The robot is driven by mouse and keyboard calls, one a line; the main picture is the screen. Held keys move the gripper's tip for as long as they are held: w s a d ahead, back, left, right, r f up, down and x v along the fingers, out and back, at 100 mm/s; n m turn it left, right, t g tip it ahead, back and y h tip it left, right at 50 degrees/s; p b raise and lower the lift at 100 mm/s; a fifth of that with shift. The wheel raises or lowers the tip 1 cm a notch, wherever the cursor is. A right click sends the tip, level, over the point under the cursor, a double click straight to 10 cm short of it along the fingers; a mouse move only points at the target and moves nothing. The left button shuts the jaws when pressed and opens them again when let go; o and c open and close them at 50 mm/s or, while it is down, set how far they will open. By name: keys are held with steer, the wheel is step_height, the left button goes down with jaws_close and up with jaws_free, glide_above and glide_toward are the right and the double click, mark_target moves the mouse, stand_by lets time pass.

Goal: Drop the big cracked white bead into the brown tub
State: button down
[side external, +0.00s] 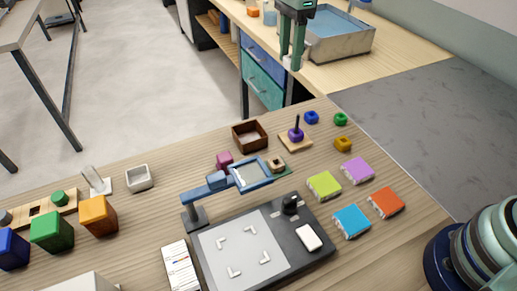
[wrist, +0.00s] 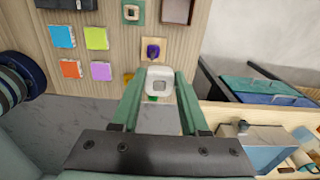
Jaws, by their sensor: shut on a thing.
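A big white bead (wrist: 160,80) with a square-looking opening is between my fingertips in the wrist view. My gripper (wrist: 158,88) is shut on it. No crack can be made out at this size. In the side view my gripper (side external: 292,62) hangs at the top, in front of the far bench, with a little of the white bead (side external: 291,66) showing at its tips. The brown tub (side external: 264,127) is a square open box on the near table, below and left of my gripper in the picture. The tub also shows at the wrist view's top edge (wrist: 188,13).
A purple bead sits on a peg stand (side external: 296,136) right of the tub. Blue (side external: 311,117), green (side external: 340,118) and yellow (side external: 343,143) beads lie nearby. A framed magnifier (side external: 250,174) stands over a dark board. Several coloured blocks (side external: 352,221) lie to its right.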

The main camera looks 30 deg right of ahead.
steer(key=w+a+f, duration=0.3)
steer(key=a+f, duration=0.4)
steer(key=f, duration=0.6)
steer(key=shift+w, duration=0.2)
steer(key=shift+c, duration=1.7)
jaws_free()
step_height(320, 180, up, 12)
